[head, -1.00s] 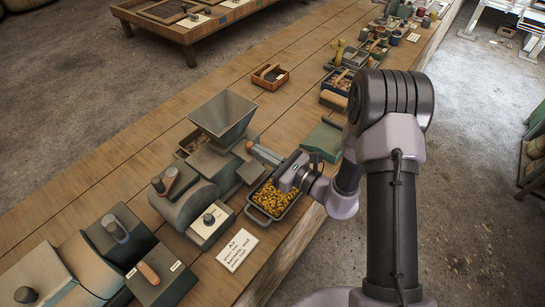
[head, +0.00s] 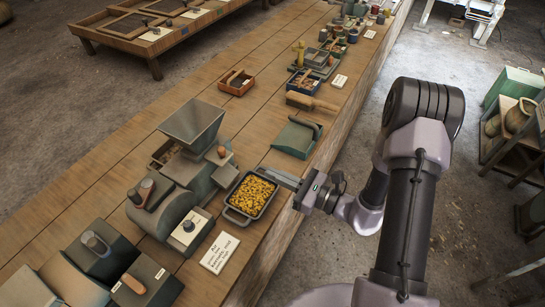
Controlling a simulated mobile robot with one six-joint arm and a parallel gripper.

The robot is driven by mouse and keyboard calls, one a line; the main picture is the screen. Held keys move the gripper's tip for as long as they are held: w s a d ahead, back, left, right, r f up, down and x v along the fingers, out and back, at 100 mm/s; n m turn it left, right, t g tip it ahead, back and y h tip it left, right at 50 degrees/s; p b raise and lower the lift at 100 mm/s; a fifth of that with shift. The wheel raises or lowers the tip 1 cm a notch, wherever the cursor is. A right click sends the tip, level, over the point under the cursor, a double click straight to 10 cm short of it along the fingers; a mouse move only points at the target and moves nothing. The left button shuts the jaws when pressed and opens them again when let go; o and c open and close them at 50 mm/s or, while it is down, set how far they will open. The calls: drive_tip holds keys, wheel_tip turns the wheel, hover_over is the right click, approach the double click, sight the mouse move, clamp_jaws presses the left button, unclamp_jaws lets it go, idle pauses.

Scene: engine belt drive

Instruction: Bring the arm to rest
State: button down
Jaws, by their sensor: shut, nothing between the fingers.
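My arm reaches in from the right, over the edge of the wooden bench (head: 117,152). My gripper (head: 268,173) is shut and empty, its long grey fingers pointing left. Its tips are close to the far right corner of a dark tray (head: 238,217) of yellow kernels (head: 251,196). I cannot tell how high they are above the bench. The tray stands beside a grey mill with a square hopper (head: 192,124).
A lettered card (head: 219,253) lies before the mill. A green dustpan-like piece (head: 297,136), a wooden brush (head: 312,102) and an orange-brown box (head: 237,82) lie farther back. Shelves with pots (head: 519,115) stand at right. Floor (head: 366,115) between bench and shelves is clear.

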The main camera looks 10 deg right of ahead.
drive_tip(key=s+a+r+n+g+h, duration=0.2)
drive_tip(key=s+a+r+n+g, duration=0.2)
drive_tip(key=s+r+n+g, duration=0.3)
drive_tip(key=s+a+r+n+g+h, duration=0.25)
drive_tip(key=s+r+n+g, duration=0.3)
drive_tip(key=s+n, duration=0.35)
drive_tip(key=s+d+r+n+t+h, duration=0.3)
drive_tip(key=d+r+n+t+h, duration=0.2)
drive_tip(key=d+r+t+h, duration=0.2)
drive_tip(key=shift+s+d+h, duration=0.35)
drive_tip(key=shift+s+d, duration=0.05)
drive_tip(key=shift+d, duration=0.65)
